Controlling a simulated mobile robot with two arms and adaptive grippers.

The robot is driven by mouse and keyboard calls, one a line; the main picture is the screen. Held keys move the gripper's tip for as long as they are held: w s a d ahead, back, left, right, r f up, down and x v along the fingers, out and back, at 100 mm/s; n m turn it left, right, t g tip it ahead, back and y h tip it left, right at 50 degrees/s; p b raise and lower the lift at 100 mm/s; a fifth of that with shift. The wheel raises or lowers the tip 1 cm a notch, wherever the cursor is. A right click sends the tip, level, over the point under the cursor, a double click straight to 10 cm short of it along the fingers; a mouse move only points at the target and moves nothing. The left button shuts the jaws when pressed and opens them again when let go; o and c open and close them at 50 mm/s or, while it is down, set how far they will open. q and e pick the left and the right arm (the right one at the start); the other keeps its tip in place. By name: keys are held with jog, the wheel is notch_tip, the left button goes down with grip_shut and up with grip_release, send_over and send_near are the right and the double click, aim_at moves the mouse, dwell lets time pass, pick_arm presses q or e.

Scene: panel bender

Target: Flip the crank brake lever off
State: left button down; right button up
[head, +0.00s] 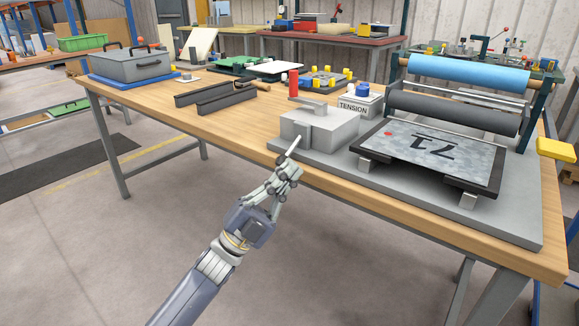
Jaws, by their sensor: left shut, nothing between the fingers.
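A grey box (320,131) stands on a grey base plate near the front edge of the wooden table. A crank arm with an upright red handle (293,83) sits on top of it. A thin light-grey lever (294,146), which looks like the brake lever, slants up and right at the box's front left corner. My left gripper (288,170) is shut and empty, just below the lever's lower end. Whether it touches the lever I cannot tell. My right gripper is not in view.
A TENSION box (354,105) stands behind. Dark rails (215,97) lie left. The floor before the table is clear.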

pick_arm(q)
jog(key=s+a+f, duration=0.1)
jog(key=a+f, duration=0.4)
jog(key=f, duration=0.3)
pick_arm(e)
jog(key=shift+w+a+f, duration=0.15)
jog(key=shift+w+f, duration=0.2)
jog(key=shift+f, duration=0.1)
pick_arm(q)
jog(key=shift+f, duration=0.1)
